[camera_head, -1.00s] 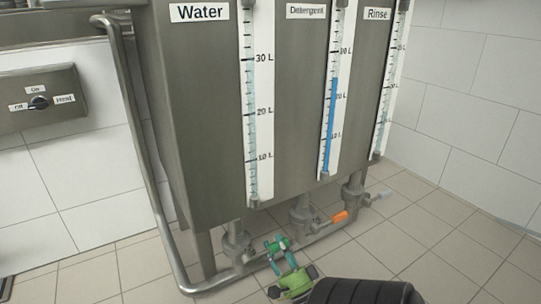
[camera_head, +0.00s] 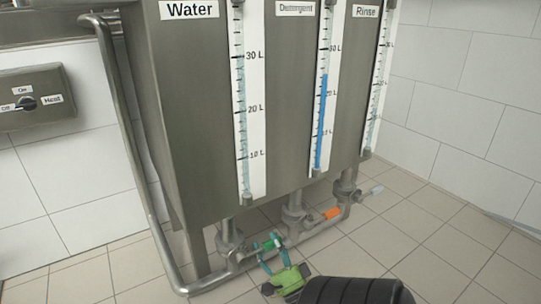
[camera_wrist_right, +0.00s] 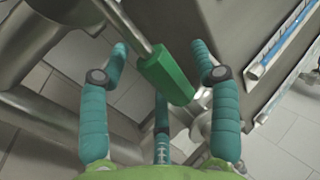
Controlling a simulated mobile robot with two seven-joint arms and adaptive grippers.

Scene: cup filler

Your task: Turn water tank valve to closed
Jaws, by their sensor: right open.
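The water tank (camera_head: 195,130) is the left section of the steel unit, under the "Water" label. Its valve (camera_head: 229,240) sits on the pipe below, with a green handle (camera_head: 272,244) sticking out to the right. In the right wrist view the green handle (camera_wrist_right: 165,75) is a block on a metal rod. My right gripper (camera_head: 267,247) is at the handle, teal fingers open. In the wrist view the handle lies between the spread fingers of the gripper (camera_wrist_right: 160,48), and no firm grip shows. My left gripper is out of view.
The detergent valve's orange handle (camera_head: 332,213) and the rinse valve's pale handle (camera_head: 375,190) lie farther right. A steel pipe (camera_head: 150,215) runs down the left and under the tanks. A heat switch box (camera_head: 35,100) is on the left wall. Tiled floor (camera_head: 410,245) is free at right.

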